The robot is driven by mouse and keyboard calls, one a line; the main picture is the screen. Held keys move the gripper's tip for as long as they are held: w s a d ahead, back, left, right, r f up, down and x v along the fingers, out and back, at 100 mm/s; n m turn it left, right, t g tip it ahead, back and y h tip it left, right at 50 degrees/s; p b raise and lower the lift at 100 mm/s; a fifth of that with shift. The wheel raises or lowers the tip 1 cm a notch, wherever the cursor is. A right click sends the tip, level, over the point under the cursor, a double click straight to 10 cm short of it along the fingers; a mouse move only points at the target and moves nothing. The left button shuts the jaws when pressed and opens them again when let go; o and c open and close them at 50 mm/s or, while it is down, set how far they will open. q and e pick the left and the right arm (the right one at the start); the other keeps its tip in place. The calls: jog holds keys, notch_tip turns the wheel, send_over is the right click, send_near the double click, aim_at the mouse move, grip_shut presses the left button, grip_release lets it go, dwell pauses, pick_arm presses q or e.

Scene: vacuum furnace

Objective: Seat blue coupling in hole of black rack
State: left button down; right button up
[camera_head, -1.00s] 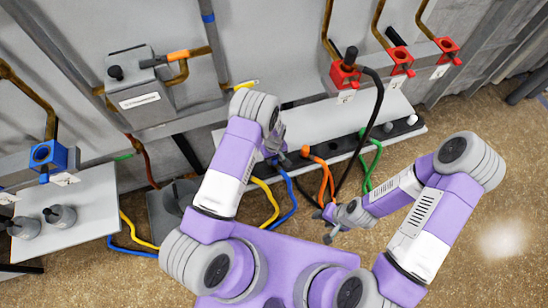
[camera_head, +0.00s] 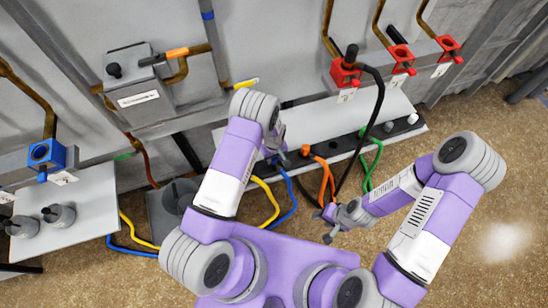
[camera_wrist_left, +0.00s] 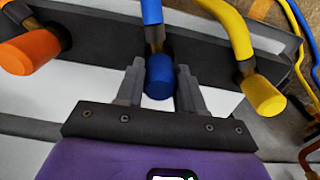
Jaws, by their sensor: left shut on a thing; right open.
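The blue coupling (camera_wrist_left: 158,78) shows in the left wrist view between the two fingers of my left gripper (camera_wrist_left: 160,70), which is shut on it. A blue hose leads up from it at the top of that view. In the head view my left gripper (camera_head: 279,142) is over the left part of the black rack (camera_head: 340,144), and the coupling is mostly hidden there. The rack also shows in the left wrist view (camera_wrist_left: 212,56), behind the fingers. I cannot tell whether the coupling touches a hole. My right gripper (camera_head: 331,226) is open and empty above the floor.
Orange (camera_wrist_left: 28,52) and yellow (camera_wrist_left: 262,95) couplings flank the blue one in the left wrist view. An orange hose (camera_head: 328,180), a green hose (camera_head: 374,160) and a black hose (camera_head: 371,125) stand to the right. Red sockets (camera_head: 400,57) are on the wall.

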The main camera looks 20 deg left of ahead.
pick_arm(q)
jog(key=c, duration=0.6)
grip_release()
jog(key=shift+f, duration=0.1)
notch_tip(320, 180, up, 8)
jog(key=shift+f+p, duration=0.15)
jog(key=shift+p, duration=0.9)
jog(key=s+d+m+h, duration=0.1)
jog(key=s, duration=0.6)
jog(key=s+d+r+m+h, duration=0.1)
jog(key=s+m, duration=0.1)
jog(key=s, duration=0.5)
jog(key=s+d+m+h, duration=0.1)
jog(key=s+h, duration=0.1)
jog(key=s, duration=0.5)
jog(key=shift+d+r+m+t, duration=0.2)
jog(key=shift+d+m+t, duration=0.1)
jog(key=shift+d, duration=0.1)
